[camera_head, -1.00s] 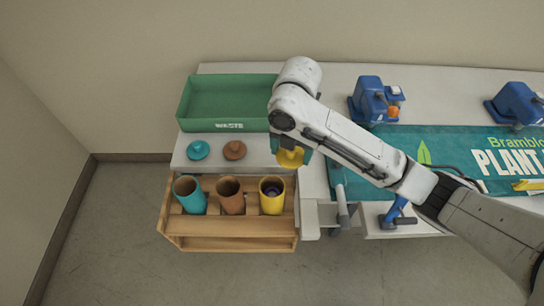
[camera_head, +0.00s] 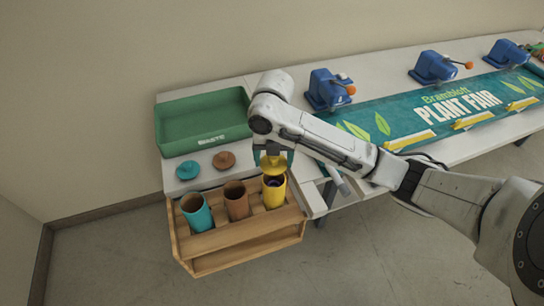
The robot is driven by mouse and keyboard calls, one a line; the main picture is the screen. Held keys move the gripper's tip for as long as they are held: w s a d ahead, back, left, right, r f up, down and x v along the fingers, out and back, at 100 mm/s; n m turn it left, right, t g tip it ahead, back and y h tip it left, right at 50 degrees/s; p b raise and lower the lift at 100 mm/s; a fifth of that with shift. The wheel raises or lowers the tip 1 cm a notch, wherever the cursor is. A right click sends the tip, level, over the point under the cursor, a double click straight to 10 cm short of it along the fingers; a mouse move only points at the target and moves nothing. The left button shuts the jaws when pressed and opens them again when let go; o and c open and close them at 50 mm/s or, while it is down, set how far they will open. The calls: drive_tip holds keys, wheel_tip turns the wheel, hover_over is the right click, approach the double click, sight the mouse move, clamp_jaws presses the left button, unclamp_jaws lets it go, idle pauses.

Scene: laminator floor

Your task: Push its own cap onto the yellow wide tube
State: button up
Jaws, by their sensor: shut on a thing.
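The yellow wide tube (camera_head: 273,193) stands upright and open at the right end of the wooden rack (camera_head: 240,238). The yellow cap (camera_head: 273,163) is in my gripper (camera_head: 273,155), just above the tube's mouth and near its far rim. My gripper is shut on the cap; the fingers are partly hidden by the arm. A dark ring or content shows inside the tube. Whether the cap touches the rim I cannot tell.
A teal tube (camera_head: 197,214) and a brown tube (camera_head: 237,200) stand open in the rack. A teal cap (camera_head: 188,170) and a brown cap (camera_head: 224,160) lie on the table behind. A green waste bin (camera_head: 205,120) stands behind them. Blue clamps (camera_head: 329,90) and a banner (camera_head: 450,105) fill the right.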

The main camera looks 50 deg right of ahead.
drive_tip(key=shift+f+b, duration=1.75)
drive_tip(key=shift+f, duration=0.75)
drive_tip(key=shift+f+b, duration=0.65)
drive_tip(key=shift+b, duration=0.15)
idle(1.2)
idle(0.3)
drive_tip(key=o, duration=0.9)
drive_tip(key=shift+o, duration=0.2)
drive_tip(key=shift+r+p, duration=2.3)
drive_tip(key=shift+r, duration=0.75)
clamp_jaws()
